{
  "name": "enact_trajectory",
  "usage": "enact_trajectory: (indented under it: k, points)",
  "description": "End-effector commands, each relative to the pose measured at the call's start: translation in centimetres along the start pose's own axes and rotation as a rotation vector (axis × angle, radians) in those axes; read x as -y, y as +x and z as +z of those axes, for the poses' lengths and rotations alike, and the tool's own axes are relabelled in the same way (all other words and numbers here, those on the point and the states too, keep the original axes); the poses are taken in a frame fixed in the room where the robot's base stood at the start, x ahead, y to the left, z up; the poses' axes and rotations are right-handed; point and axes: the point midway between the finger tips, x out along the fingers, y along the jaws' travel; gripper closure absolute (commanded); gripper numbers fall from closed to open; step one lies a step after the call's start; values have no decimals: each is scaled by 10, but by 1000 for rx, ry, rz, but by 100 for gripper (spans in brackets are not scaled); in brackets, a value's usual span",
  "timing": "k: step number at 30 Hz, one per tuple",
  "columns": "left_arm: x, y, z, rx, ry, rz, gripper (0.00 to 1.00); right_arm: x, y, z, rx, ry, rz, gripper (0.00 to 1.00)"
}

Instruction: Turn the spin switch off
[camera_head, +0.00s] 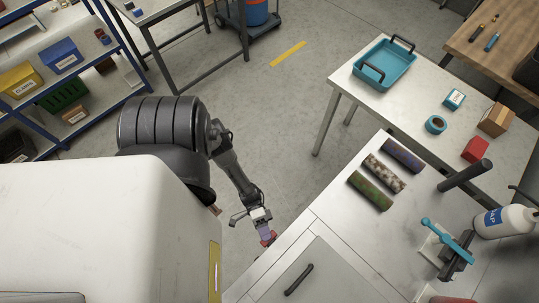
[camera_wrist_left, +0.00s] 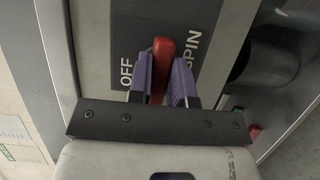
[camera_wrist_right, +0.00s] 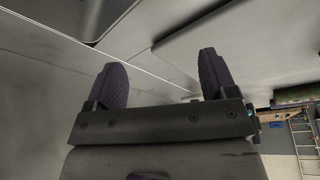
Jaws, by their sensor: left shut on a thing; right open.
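The red spin switch lever (camera_wrist_left: 163,48) stands between the words OFF and SPIN on a dark label plate (camera_wrist_left: 206,25) in the left wrist view. OFF is on the left side of the lever and SPIN on the right. My left gripper (camera_wrist_left: 161,78) is shut on the lever, with a purple finger on each side. In the head view, my left gripper (camera_head: 261,219) is at the side of the light bench, and a bit of red (camera_head: 268,238) shows at its tips. My right gripper (camera_wrist_right: 161,62) is open and empty; it does not show clearly in the head view.
The bench top holds several rolls (camera_head: 385,173), a dark post (camera_head: 465,176), a blue-handled tool (camera_head: 447,240) and a white bottle (camera_head: 505,221). A table with a blue tray (camera_head: 397,58) stands behind. A dark cylinder (camera_wrist_left: 270,65) is right of the label. Open floor lies behind my left arm.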

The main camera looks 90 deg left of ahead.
Motion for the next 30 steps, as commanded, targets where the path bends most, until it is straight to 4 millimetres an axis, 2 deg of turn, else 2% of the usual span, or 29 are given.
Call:
enact_trajectory:
  k: [11,30]
  points:
    - [-2,1,0,0,100,-41,100,0,-7,-2,-1,2,-2,22]
    - [-5,1,1,-1,642,-266,100,1,-37,-12,-2,10,-8,22]
